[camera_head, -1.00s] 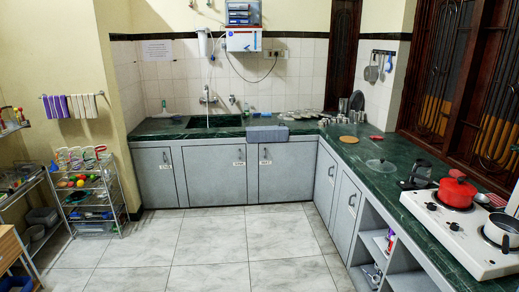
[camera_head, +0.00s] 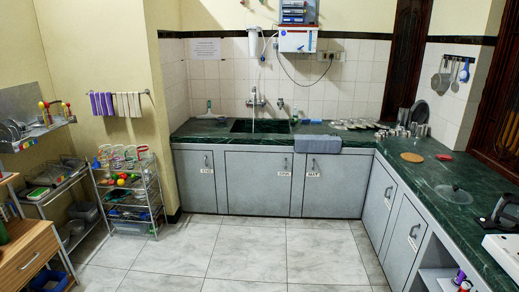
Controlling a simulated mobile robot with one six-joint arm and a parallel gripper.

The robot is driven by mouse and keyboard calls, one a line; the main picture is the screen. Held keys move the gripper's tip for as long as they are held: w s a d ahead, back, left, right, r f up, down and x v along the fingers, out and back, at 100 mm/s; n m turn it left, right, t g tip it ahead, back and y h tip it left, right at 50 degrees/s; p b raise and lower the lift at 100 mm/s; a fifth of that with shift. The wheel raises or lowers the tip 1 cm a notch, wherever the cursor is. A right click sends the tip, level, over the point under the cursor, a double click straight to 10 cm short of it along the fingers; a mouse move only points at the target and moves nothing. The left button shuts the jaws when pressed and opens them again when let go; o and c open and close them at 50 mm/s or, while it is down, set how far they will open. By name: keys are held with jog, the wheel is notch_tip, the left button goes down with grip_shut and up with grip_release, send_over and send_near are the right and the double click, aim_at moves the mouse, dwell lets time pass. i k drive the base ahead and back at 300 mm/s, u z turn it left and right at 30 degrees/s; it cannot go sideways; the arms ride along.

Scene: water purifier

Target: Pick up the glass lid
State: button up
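The glass lid (camera_head: 454,193) lies on the green counter (camera_head: 430,172) on the right side. It looks round and see-through with a dark knob on top, and nothing covers it. My gripper is not in view, so its state and its place relative to the lid do not show.
A round brown board (camera_head: 412,157) and a small red item (camera_head: 444,157) lie farther back on the counter. A black object (camera_head: 503,212) and the white stove's edge (camera_head: 503,245) are right of the lid. A wire rack (camera_head: 129,190) stands left. The tiled floor (camera_head: 250,250) is clear.

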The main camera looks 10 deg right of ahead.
aim_at(453, 194)
jog(key=u, duration=0.15)
jog(key=i, duration=2.5)
jog(key=z, duration=0.85)
jog(key=i, duration=0.6)
jog(key=z, duration=1)
jog(key=i, duration=0.85)
jog(key=z, duration=0.5)
